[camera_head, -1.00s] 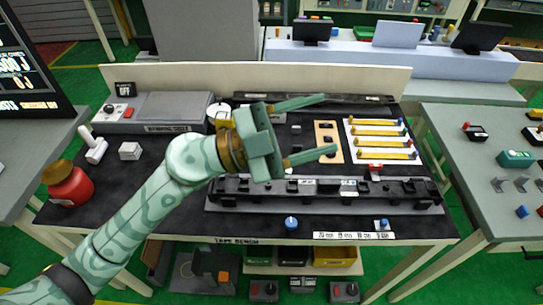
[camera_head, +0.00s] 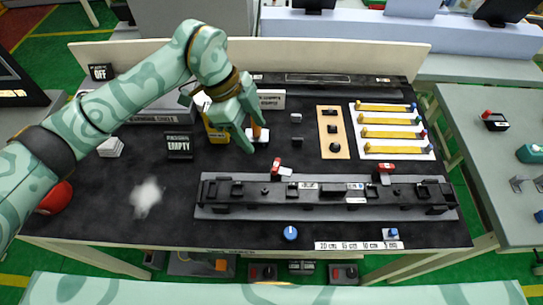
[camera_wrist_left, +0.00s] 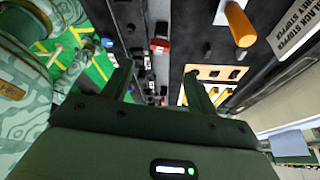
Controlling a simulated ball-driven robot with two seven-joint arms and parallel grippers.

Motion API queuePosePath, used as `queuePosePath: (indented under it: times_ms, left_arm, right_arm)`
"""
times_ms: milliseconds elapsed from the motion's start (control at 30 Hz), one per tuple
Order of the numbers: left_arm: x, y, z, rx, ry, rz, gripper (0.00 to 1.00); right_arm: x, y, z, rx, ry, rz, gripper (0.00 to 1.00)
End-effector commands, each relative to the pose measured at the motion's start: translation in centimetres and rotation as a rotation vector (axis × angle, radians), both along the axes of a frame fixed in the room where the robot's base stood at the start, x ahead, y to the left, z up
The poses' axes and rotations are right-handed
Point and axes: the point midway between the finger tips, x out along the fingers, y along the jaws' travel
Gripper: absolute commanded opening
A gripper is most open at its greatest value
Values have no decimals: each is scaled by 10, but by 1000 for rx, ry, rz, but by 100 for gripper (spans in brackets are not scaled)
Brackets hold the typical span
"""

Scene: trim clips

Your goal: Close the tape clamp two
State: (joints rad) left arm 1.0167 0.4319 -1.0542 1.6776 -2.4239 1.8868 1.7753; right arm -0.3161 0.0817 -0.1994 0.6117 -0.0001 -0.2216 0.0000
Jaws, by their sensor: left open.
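A long black fixture on a grey plate (camera_head: 226,214) lies along the front middle of the dark bench. Two small red-topped clamps stand at its back edge, a left one (camera_head: 283,170) and a right one (camera_head: 386,168). I cannot read which is clamp two. Red parts also show in the wrist view (camera_wrist_left: 160,46). My left gripper (camera_head: 257,138) is open and empty, behind and left of the left clamp and apart from it. Its fingers point down near an orange handle (camera_head: 256,129) on a white base.
A tan board with black knobs (camera_head: 333,112) and a white tray of yellow strips (camera_head: 437,151) stand behind the fixture at right. A blue knob (camera_head: 290,233) is in front.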

Motion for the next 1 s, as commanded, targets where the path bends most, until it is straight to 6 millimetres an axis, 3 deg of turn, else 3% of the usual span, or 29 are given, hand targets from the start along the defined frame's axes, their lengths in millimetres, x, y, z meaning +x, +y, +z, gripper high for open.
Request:
queuePosePath:
  times_ms: [200, 400, 600, 867, 1000]
  left_arm:
    - [-7, -22, -55, -4, 4, -2, 58]
    - [-10, -36, -90, -3, 3, -1, 58]
    - [-12, -42, -104, -3, 0, -2, 58]
    - [-11, -43, -105, -3, -1, -1, 58]
    - [-11, -43, -105, -3, -1, -1, 25]
  right_arm:
    - [13, 1, -7, 2, -17, -1, 36]
    - [21, 2, -12, 4, -30, -1, 36]
    - [18, 2, -13, 4, -26, -1, 36]
    - [14, 3, -13, 6, -19, -2, 36]
    - [13, 4, -13, 6, -18, -2, 36]
